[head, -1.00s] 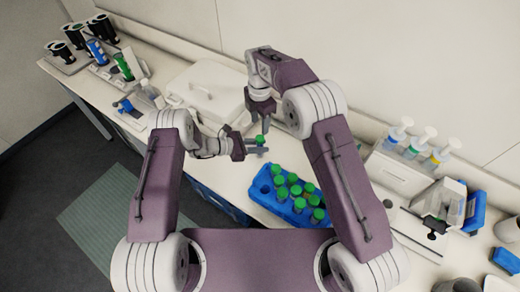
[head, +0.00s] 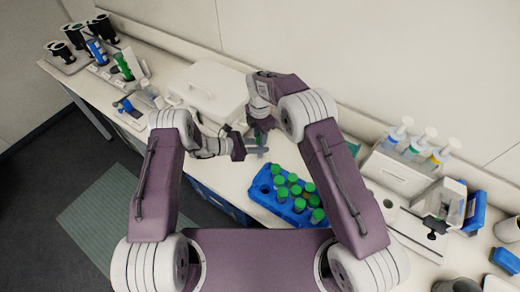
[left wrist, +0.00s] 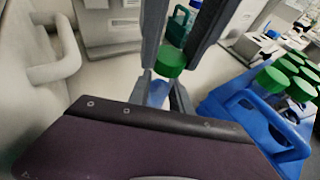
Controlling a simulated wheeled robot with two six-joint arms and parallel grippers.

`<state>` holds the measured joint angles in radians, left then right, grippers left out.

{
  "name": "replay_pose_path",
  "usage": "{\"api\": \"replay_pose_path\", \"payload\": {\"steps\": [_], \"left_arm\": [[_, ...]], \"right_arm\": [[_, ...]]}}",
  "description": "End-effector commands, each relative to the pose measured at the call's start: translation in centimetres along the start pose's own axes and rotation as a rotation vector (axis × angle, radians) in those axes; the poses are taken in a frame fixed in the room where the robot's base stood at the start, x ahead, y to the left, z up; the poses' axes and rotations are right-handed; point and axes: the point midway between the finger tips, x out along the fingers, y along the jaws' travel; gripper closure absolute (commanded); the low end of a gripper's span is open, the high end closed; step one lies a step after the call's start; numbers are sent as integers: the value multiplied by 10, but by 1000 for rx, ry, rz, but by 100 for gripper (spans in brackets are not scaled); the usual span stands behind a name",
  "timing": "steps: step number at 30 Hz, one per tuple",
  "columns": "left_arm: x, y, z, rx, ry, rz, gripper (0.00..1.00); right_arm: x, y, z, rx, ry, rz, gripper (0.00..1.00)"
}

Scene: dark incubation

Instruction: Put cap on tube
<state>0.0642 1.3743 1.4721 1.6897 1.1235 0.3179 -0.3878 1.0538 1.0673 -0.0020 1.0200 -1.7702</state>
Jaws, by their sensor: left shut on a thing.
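My left gripper (head: 257,150) is shut on a tube (left wrist: 158,92), which shows as a clear bluish body in the left wrist view. A green cap (left wrist: 170,60) is at the tube's top; I cannot tell whether it is seated. My right gripper (head: 262,137) points down from above. In the left wrist view the right gripper's fingers (left wrist: 170,55) are on both sides of the cap, close to it. I cannot tell whether they grip it. In the head view the right gripper mostly hides the cap.
A blue rack (head: 262,194) with several green-capped tubes stands to the right of the grippers; it also shows in the left wrist view (left wrist: 232,117). A white lidded box (head: 205,90) stands behind them. Pipette-like bottles (head: 397,133) stand further right.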

Motion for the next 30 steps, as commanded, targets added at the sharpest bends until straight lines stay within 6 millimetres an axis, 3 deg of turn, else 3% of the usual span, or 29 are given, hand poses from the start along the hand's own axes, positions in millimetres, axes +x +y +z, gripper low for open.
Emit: {"api": "replay_pose_path", "payload": {"steps": [5, 8, 24, 30], "left_arm": [[0, 0, 0, 0, 0, 0, 100], [0, 0, 0, 0, 0, 0, 100], [0, 0, 0, 0, 0, 0, 100], [0, 0, 0, 0, 0, 0, 100]], "right_arm": [[0, 0, 0, 16, 0, 0, 100], [0, 0, 0, 151, 0, 0, 100], [1, 0, -1, 1914, 0, -3, 100], [1, 1, -1, 2454, 0, -4, 100]]}}
